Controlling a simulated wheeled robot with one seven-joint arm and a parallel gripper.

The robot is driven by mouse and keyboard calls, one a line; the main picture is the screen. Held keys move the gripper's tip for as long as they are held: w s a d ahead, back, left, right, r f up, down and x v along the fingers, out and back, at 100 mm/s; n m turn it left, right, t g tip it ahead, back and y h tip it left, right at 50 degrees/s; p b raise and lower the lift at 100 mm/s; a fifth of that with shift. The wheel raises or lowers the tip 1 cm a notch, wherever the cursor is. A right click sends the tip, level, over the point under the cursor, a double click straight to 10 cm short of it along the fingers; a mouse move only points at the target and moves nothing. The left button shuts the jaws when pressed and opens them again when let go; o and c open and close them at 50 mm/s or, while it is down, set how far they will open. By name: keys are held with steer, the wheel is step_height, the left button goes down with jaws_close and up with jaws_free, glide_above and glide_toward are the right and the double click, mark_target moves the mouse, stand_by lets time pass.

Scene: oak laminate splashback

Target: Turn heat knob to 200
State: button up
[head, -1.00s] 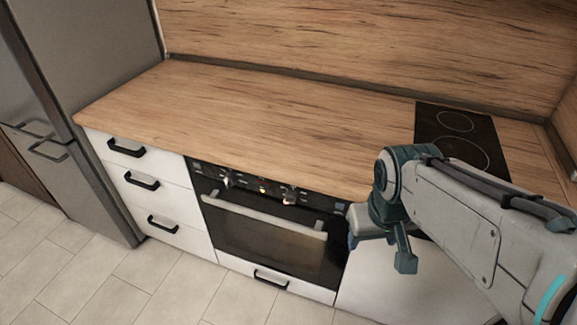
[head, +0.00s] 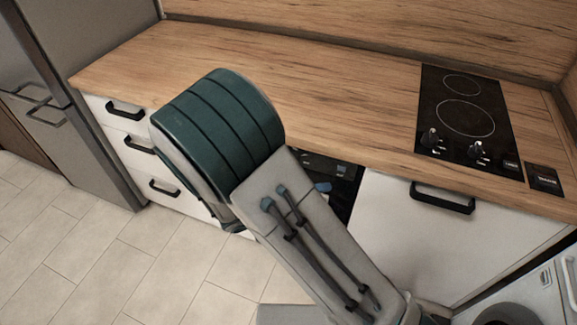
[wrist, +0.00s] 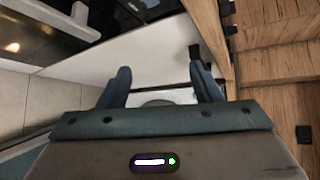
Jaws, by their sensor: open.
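The black oven (head: 342,203) is mostly covered by my arm in the head view. Only the right end of its control panel (head: 340,171) shows, and its knobs are hidden there. In the wrist view the oven's dark front and pale handle (wrist: 72,20) are at the upper left. Part of the panel is at the top edge; no knob or dial marking can be read. My gripper (wrist: 161,90) is open and empty, its two blue fingers well apart and facing the white cabinet front. In the head view it is mostly hidden behind my arm.
The hob (head: 460,115) on the wooden worktop (head: 330,85) has two knobs of its own at its front. A white cabinet with a black handle (head: 442,198) is right of the oven. White drawers (head: 125,112) and a fridge (head: 40,75) stand left. Tiled floor is clear.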

steer(key=w+a+f+n+t+y, duration=0.1)
steer(key=a+f+n+t+y, duration=0.35)
steer(key=a+n+t, duration=0.9)
steer(key=w+d+n+g, duration=0.1)
steer(key=w+d, duration=0.1)
steer(key=w, duration=0.2)
steer(key=w+d+n+g, duration=0.1)
steer(key=w+d+g, duration=0.1)
steer(key=w+d, duration=0.1)
steer(key=w+d+n+g, duration=0.1)
steer(key=w+d, duration=0.1)
steer(key=w, duration=0.3)
steer(key=shift+w+d+f, duration=0.15)
steer(key=shift+w+f, duration=0.1)
steer(key=shift+w, duration=0.05)
steer(key=c, duration=1)
